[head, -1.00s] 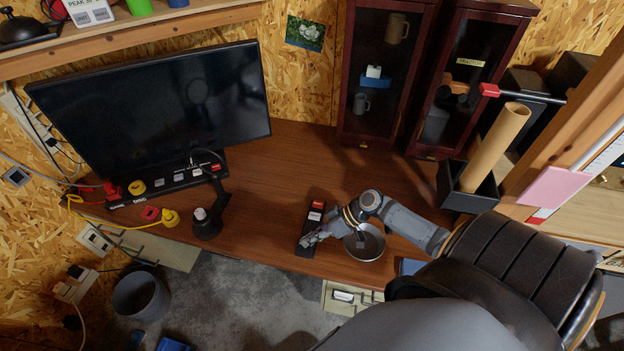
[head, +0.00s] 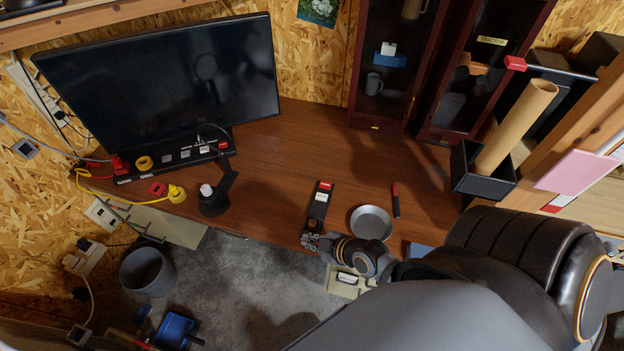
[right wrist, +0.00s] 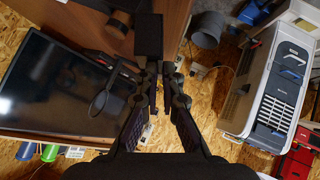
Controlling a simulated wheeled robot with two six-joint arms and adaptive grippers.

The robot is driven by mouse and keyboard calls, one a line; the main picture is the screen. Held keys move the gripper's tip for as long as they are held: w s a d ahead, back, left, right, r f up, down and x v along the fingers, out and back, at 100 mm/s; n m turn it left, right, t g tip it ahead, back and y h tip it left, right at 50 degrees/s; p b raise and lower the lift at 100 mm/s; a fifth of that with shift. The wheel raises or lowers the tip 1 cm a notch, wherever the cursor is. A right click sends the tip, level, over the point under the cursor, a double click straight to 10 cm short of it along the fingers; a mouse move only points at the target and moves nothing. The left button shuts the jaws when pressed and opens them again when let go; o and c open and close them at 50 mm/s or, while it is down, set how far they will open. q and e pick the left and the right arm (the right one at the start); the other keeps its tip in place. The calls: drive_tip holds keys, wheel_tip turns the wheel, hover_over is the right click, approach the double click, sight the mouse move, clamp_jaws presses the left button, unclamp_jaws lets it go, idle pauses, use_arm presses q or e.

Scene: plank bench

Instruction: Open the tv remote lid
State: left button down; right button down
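The tv remote (head: 322,197) is a long black body with a red patch at its far end and a pale label. It lies on the desk near the front edge. A small brown round spot shows at its near end. I cannot make out whether the lid is open. My right gripper (head: 310,241) is at the remote's near end, by the desk edge. In the right wrist view its fingers (right wrist: 160,72) are close together with a narrow gap. A black block (right wrist: 148,36), likely the remote, shows just beyond the fingertips; contact is unclear. My left gripper is out of view.
A round metal bowl (head: 371,223) sits right of the remote, with a red-and-black pen-like item (head: 396,200) beyond. A black desk lamp (head: 213,200) and monitor (head: 165,95) stand left. The desk behind the remote is clear. A grey bin (head: 146,272) stands on the floor.

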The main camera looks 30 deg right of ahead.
drive_tip(key=shift+s+a+f+n+t+h+b, duration=0.3)
drive_tip(key=shift+f+t+h+b, duration=0.15)
drive_tip(key=shift+b, duration=0.3)
drive_tip(key=c, duration=1.8)
unclamp_jaws()
drive_tip(key=shift+d+r, duration=0.1)
drive_tip(key=v, duration=0.7)
drive_tip(key=shift+s+r, duration=0.1)
drive_tip(key=shift+s, duration=0.05)
